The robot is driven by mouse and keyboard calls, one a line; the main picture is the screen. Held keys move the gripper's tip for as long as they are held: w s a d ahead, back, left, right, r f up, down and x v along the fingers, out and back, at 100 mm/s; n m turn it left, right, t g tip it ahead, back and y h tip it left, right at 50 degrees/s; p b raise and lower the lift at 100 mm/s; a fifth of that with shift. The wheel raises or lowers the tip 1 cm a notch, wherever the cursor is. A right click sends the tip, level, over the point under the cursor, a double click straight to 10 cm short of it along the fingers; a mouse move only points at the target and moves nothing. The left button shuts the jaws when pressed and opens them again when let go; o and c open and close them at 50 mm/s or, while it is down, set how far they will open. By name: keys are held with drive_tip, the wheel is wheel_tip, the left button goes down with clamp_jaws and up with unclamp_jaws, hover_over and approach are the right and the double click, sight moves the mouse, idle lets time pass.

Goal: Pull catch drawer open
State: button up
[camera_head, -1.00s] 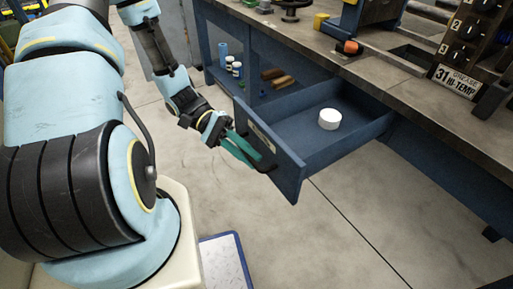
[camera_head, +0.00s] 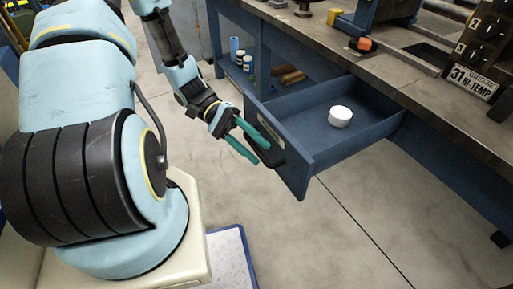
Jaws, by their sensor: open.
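The blue drawer (camera_head: 307,172) stands pulled out from under the workbench, and its inside shows. A white round tub (camera_head: 340,117) sits on the drawer floor. A dark handle (camera_head: 273,156) is on the drawer's front panel, beside a pale label strip. My gripper (camera_head: 262,154) has long teal fingers, spread apart, at the drawer front. One fingertip is close to the handle; I cannot tell whether it touches. The fingers hide part of the front panel.
The workbench top (camera_head: 420,95) carries an orange-and-black tool (camera_head: 362,44) and a switch rack with a grease label (camera_head: 470,79). Small bottles (camera_head: 244,62) stand on a lower shelf. A blue-edged white panel (camera_head: 228,262) lies low beside my base. The floor before the drawer is clear.

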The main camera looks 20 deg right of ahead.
drive_tip(key=v, duration=1)
drive_tip(key=w+a+r+n+t+y, duration=0.35)
drive_tip(key=a+r+t+y, duration=0.5)
drive_tip(key=a+t, duration=0.45)
wheel_tip(320, 180, up, 21)
drive_tip(key=t+p, duration=0.1)
drive_tip(key=p, duration=1.9)
drive_tip(key=shift+d+t+p, duration=0.3)
drive_tip(key=shift+d, duration=0.15)
